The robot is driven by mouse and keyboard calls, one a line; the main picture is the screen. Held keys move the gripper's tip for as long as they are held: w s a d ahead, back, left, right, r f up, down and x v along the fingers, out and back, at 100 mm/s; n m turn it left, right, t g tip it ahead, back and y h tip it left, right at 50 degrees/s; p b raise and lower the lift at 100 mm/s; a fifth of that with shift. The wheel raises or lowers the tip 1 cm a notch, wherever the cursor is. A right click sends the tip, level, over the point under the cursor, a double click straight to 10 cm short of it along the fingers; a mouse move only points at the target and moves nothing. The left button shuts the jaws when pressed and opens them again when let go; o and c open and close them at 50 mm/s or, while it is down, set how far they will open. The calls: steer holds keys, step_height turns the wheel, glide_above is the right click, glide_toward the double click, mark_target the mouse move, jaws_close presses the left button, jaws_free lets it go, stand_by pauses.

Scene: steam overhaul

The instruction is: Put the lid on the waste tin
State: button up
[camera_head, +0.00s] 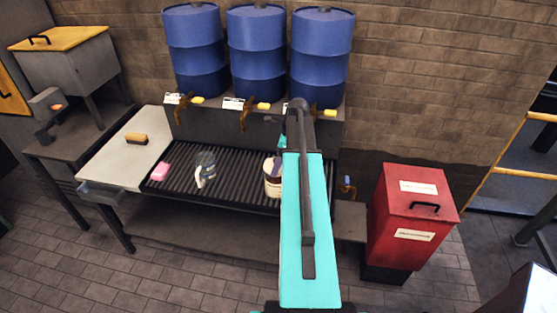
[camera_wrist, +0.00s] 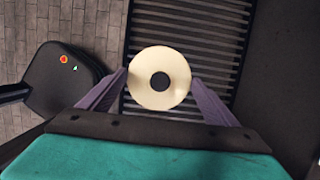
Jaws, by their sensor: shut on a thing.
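A red bin (camera_head: 412,215) with white labels stands on the floor at the right in the head view. Its flat red lid (camera_head: 420,190), with a black handle, looks closed on top. I cannot tell for sure that it is the waste tin. My gripper (camera_wrist: 158,77) is shut on a cream round container, whose pale disc-shaped top with a dark centre (camera_wrist: 160,60) shows in the wrist view. In the head view a cream container with a dark band (camera_head: 271,183) shows over the grate, partly hidden by my arm. The gripper's fingers are hidden there.
A slatted grate bench (camera_head: 230,185) holds a pink block (camera_head: 160,172) and a small grey and white item (camera_head: 205,165). Blue drums (camera_head: 256,45) with taps stand behind. A brush (camera_head: 136,139) lies on the pale left top. A grey box with yellow lid (camera_head: 60,38) is far left.

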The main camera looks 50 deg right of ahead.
steer(key=shift+f+b, duration=0.95)
steer(key=shift+f, duration=1.15)
steer(key=shift+f+p, duration=0.35)
steer(key=shift+f, duration=0.2)
stand_by(2.1)
steer(key=o, duration=1)
steer(key=shift+r, duration=0.15)
steer(key=shift+r+p, duration=2.3)
steer(key=shift+r, duration=1.05)
jaws_close()
